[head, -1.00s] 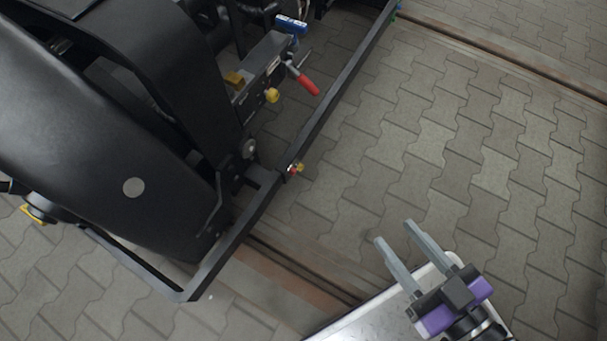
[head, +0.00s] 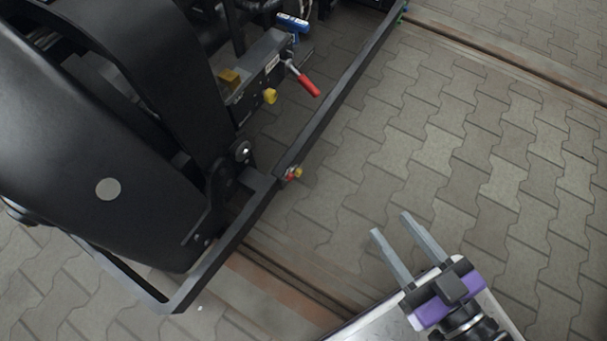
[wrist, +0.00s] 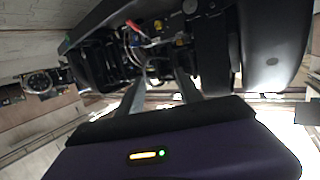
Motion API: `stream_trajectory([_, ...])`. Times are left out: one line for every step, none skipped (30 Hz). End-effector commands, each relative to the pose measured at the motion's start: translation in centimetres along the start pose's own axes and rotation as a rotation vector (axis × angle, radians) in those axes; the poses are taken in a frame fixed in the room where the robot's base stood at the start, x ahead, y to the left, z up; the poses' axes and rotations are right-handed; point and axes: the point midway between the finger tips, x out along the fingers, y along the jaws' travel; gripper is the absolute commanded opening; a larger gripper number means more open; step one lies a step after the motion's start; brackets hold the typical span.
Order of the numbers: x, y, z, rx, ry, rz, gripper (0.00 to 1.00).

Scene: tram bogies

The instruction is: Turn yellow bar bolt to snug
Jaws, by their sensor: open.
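The yellow bar bolt (head: 298,173) is a small yellow head on the outer side of the dark frame bar (head: 336,105), with a small red part beside it. My gripper (head: 387,224) is open and empty, below and to the right of the bolt, clearly apart from it. Its two grey fingers point up and to the left. In the wrist view my gripper's fingers (wrist: 158,97) point toward the dark bogie; I cannot pick out the bar bolt there.
A red-handled lever (head: 308,86), a yellow knob (head: 269,96) and a blue-handled part (head: 292,22) sit on the bogie inside the bar. A large black cover (head: 75,130) fills the left. The paved floor (head: 450,130) right of the bar is clear. A rail (head: 285,277) runs below.

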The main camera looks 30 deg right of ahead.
Motion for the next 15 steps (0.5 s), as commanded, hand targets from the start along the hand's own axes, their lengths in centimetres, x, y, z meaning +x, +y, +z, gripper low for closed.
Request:
stream_trajectory([1.2, 0.4, 0.0, -0.005, 0.023, 0.015, 0.43])
stream_trajectory([2.0, 0.6, 0.4, -0.013, 0.031, 0.022, 0.43])
stream_trajectory([3.1, 0.9, 1.0, -0.029, 0.043, 0.032, 0.43])
stream_trajectory([4.0, 1.1, 1.6, -0.047, 0.052, 0.039, 0.43])
stream_trajectory([4.8, 1.4, 2.2, -0.065, 0.059, 0.047, 0.43])
stream_trajectory([6.0, 1.7, 3.1, -0.094, 0.068, 0.056, 0.43])
stream_trajectory([7.0, 1.9, 3.8, -0.119, 0.073, 0.062, 0.43])
stream_trajectory([7.9, 2.2, 4.4, -0.143, 0.079, 0.068, 0.43])
stream_trajectory([9.2, 2.6, 5.4, -0.177, 0.085, 0.075, 0.43])
stream_trajectory([10.2, 2.8, 6.1, -0.204, 0.089, 0.079, 0.43])
stream_trajectory([11.2, 3.1, 6.7, -0.232, 0.094, 0.083, 0.43])
stream_trajectory([12.6, 3.4, 7.7, -0.269, 0.098, 0.088, 0.43])
stream_trajectory([13.7, 3.7, 8.3, -0.299, 0.101, 0.09, 0.43])
stream_trajectory([14.7, 3.9, 9.0, -0.329, 0.103, 0.09, 0.43])
stream_trajectory([16.2, 4.2, 9.8, -0.371, 0.106, 0.091, 0.43])
